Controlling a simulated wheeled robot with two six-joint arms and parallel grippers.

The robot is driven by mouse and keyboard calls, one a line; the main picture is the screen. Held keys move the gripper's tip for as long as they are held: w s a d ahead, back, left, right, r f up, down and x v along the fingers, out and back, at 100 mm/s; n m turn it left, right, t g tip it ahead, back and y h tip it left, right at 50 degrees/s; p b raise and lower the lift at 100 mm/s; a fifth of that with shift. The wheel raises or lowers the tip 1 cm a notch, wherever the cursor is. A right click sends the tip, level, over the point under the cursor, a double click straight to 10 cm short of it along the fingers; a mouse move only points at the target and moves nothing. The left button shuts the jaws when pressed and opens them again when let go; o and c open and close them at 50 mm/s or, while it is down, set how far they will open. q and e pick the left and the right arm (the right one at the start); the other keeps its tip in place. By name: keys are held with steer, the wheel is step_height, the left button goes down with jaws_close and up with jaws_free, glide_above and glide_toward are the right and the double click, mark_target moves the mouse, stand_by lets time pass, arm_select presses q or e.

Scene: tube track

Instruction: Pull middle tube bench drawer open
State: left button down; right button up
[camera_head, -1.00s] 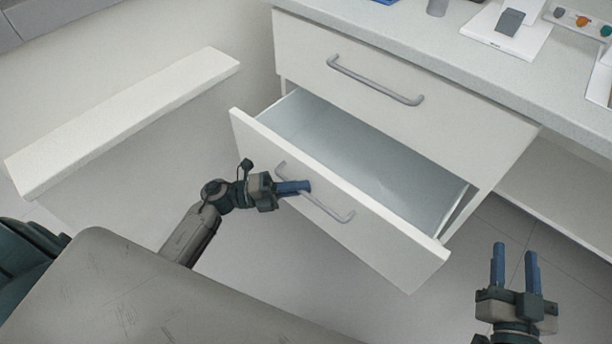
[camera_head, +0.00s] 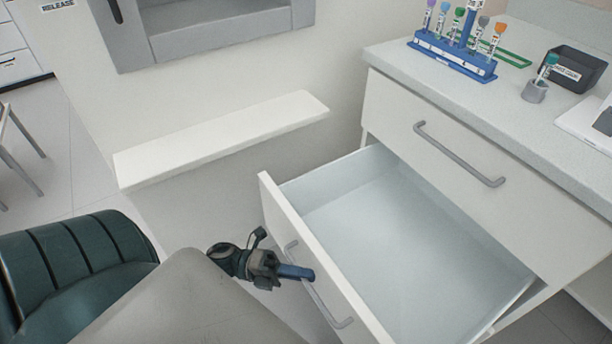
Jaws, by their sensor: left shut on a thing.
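The middle drawer (camera_head: 278,214) of the white bench is pulled well out, and its pale interior is empty where I can see it. Its grey bar handle (camera_head: 326,305) is on the front panel. My left gripper (camera_head: 298,272) is at the upper left part of this handle, with its blue fingers shut on it. The drawer's near right end is cut off by the picture's bottom edge. My right gripper is out of the picture.
A closed drawer (camera_head: 462,172) with its own handle sits above. On the bench top (camera_head: 415,68) stand a blue rack of capped tubes (camera_head: 452,60), a single tube in a holder (camera_head: 536,90) and a black bin (camera_head: 572,68). A white ledge (camera_head: 225,135) juts from the wall at left.

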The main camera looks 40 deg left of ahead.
arm_select(q)
steer(key=c, duration=1.5)
jaws_free()
steer(key=v, duration=1)
steer(key=shift+s+a, duration=0.2)
steer(key=shift+a, duration=0.2)
